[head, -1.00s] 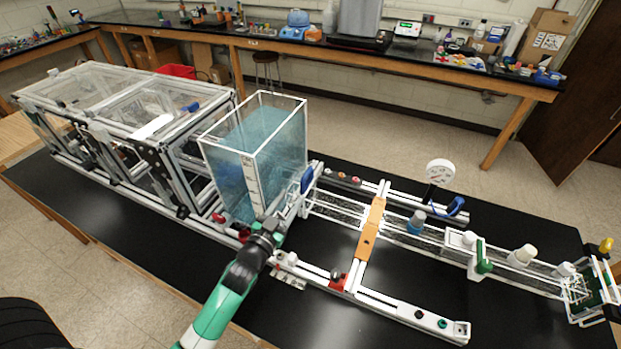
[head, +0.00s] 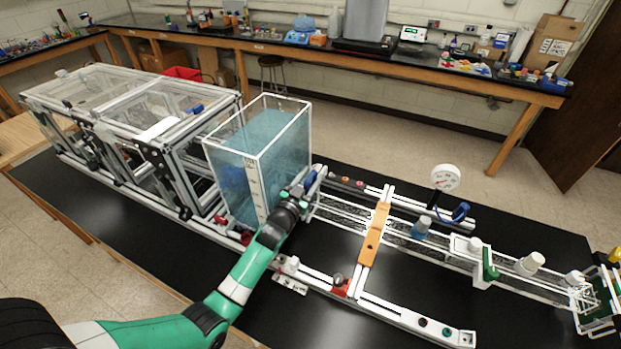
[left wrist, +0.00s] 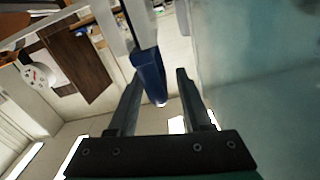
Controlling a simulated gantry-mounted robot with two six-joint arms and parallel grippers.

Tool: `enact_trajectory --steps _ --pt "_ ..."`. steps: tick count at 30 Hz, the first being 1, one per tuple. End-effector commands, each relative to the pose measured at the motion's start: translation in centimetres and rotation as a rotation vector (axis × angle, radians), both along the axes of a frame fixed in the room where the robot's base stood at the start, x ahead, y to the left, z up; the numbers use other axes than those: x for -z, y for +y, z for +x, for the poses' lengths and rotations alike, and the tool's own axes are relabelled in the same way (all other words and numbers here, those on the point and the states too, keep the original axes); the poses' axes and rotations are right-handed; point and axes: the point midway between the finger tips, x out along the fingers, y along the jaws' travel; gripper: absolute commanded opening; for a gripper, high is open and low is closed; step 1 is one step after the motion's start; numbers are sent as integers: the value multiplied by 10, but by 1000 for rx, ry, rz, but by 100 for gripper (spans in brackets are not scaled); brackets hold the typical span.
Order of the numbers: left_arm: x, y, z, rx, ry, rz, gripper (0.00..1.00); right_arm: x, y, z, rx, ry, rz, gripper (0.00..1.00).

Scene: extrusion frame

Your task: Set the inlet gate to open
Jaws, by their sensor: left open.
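The inlet gate's blue handle (head: 311,179) is at the right side of the clear water tank (head: 258,165), where the channel begins. My left gripper (head: 302,188) is at this handle, close to the tank's right wall. In the left wrist view, my left gripper (left wrist: 155,100) is open and points at the blue handle (left wrist: 148,76). The handle shows between the two fingers, nearer the left one, with a visible gap to the right one. I cannot tell whether a finger touches it. The gate plate is mostly hidden by my gripper in the head view.
A channel with an orange-tan crosspiece (head: 374,235) runs right from the tank. A white round gauge (head: 446,177), a blue clamp-like part (head: 461,211) and a green-handled block (head: 489,264) stand along it. A white rail (head: 415,321) lies in front.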

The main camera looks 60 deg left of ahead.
Motion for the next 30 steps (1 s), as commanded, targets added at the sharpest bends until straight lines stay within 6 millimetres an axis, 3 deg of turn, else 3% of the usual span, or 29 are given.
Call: enact_trajectory --steps 2,10,30 --pt "0 0 0 0 0 0 46 0 0 0 0 0 0 50" --pt "0 0 0 0 0 0 0 0 0 0 0 0 0 50" --pt "0 0 0 0 1 1 0 0 0 0 0 0 0 50"
